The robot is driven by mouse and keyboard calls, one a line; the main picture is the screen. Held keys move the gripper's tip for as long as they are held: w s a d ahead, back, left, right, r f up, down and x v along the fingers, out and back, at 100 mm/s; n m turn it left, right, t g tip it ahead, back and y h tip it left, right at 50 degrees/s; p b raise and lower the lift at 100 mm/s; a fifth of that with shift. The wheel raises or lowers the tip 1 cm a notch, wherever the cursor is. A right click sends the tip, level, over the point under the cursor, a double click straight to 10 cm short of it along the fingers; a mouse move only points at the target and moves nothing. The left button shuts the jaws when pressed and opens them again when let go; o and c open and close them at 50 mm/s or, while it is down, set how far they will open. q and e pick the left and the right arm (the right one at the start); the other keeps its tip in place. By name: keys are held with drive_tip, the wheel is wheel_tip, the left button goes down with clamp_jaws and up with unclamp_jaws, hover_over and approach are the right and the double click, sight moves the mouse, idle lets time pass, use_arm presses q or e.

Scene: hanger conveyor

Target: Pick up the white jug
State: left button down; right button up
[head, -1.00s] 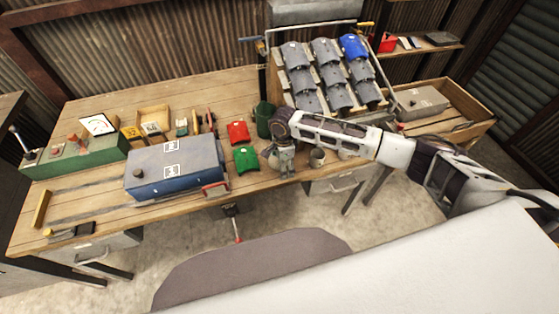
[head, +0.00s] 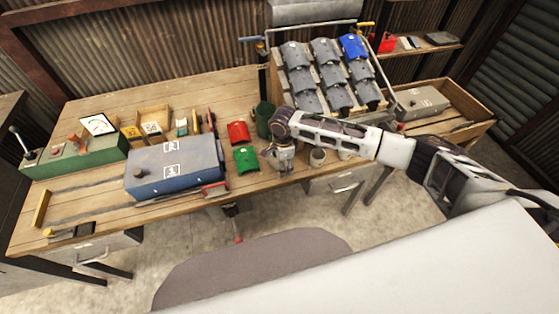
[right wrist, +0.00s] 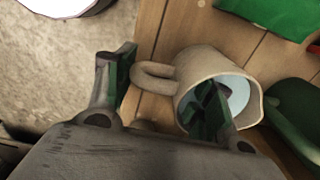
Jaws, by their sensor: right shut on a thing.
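The white jug (right wrist: 205,88) shows in the right wrist view as a cream-white vessel with a round handle on its left and its mouth towards the camera. My right gripper (right wrist: 163,98) has one finger outside by the handle and the other over the jug's open mouth. It is shut on the jug, with the handle side between its fingers. In the head view my right gripper (head: 283,163) points down at the front edge of the workbench. The jug is mostly hidden by it there. My left gripper is not in view.
The green curved piece (head: 246,158) and red curved piece (head: 238,132) lie left of the gripper. A dark green container (head: 264,118) stands behind it. A grey mug (head: 318,156) stands close on the right. A blue case (head: 172,166) is further left.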

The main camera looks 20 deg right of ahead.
drive_tip(key=shift+c, duration=0.4)
drive_tip(key=shift+s+a+r, duration=0.1)
